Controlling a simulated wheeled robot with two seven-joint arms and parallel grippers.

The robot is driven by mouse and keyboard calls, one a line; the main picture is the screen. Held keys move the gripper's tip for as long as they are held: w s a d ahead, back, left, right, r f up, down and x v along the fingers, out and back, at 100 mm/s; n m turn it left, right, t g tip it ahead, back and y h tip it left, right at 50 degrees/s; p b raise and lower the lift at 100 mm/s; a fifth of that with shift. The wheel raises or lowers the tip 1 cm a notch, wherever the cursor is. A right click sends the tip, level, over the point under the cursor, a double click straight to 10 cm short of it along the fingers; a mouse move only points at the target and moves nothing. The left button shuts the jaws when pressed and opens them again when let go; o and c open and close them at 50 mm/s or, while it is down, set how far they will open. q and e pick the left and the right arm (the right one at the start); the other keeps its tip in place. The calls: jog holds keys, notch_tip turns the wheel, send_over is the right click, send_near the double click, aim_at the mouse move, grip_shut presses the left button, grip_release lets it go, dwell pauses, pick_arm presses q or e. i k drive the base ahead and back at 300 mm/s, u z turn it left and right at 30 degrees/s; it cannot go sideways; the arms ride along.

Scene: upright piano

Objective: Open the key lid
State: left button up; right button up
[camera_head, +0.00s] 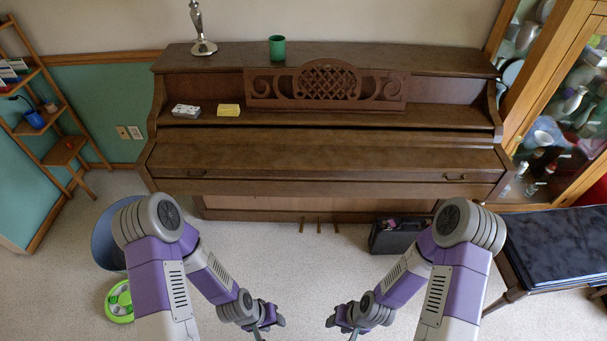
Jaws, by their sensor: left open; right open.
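The brown upright piano (310,95) stands against the wall ahead. Its key lid (325,155) is shut; no keys show. The lid's front has a small handle at the left (196,173) and another at the right (455,178). My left gripper (262,332) is low in front of the piano, left of the picture's middle, and apart from the lid. My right gripper (352,334) is at about the same height, right of the middle, also apart from the lid. Both are open and hold nothing that I can see; their fingertips are partly cut off by the bottom edge.
A green cup (277,48) and silver candlestick (201,35) stand on the piano top. A yellow block (229,110) and grey-white item (186,111) lie on the ledge. A black case (395,236) sits below the piano. A dark bench (560,243) stands at the right.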

aim_at(357, 154)
jog(key=u, duration=0.65)
jog(key=i, duration=1)
